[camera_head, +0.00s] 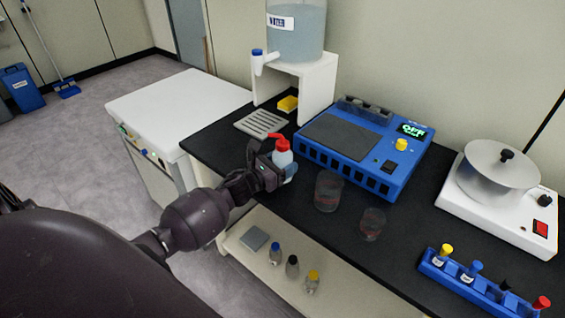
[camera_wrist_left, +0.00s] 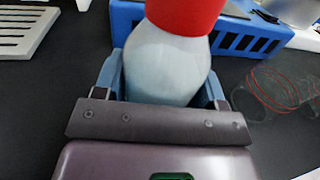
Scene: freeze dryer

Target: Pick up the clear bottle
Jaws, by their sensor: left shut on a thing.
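The clear bottle (camera_head: 282,156), pale and translucent with a red top and spout, stands about upright at the black bench's left part, in front of the blue device. My left gripper (camera_head: 279,174) is shut around its body. In the left wrist view, the bottle (camera_wrist_left: 168,62) sits between the two blue fingers of the gripper (camera_wrist_left: 165,82), its red top running out of the frame. The bottle's lower part is hidden by the gripper, so I cannot tell whether its base touches the bench. My right gripper is not in view.
Two glass beakers (camera_head: 328,191) (camera_head: 373,223) stand to the right of the bottle. A blue device (camera_head: 372,140) is behind, with a grey slotted tray (camera_head: 261,123) to the left. A vial rack (camera_head: 470,280) is at the right. Several small bottles stand on the lower shelf (camera_head: 335,292).

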